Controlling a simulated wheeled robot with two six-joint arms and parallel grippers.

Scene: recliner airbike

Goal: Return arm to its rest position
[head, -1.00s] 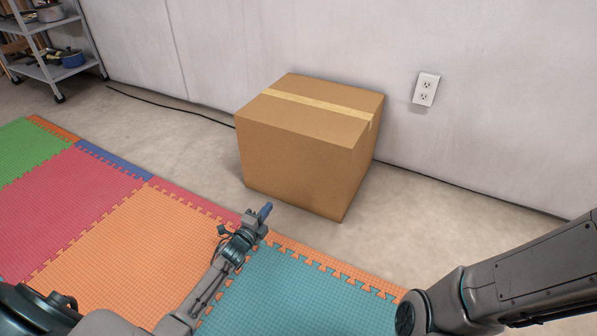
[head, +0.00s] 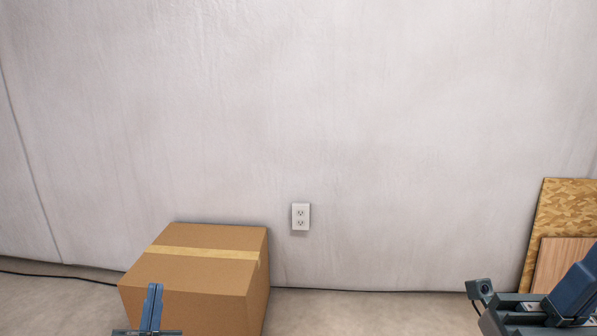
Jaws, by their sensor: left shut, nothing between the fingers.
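My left gripper (head: 153,308) shows at the bottom left, its blue fingers upright and together with nothing between them. It appears in front of the cardboard box in the picture, and I cannot tell how far apart they are. My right gripper (head: 572,297) is at the bottom right corner, partly cut off by the frame edge. Its fingers do not show clearly enough to tell whether they are open or shut. Most of both arms is out of view.
A taped cardboard box (head: 190,280) stands on the concrete floor near the white wall (head: 300,110). A wall outlet (head: 301,217) is right of it. Wooden boards (head: 565,220) lean at the right. A black cable (head: 55,275) runs along the wall base.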

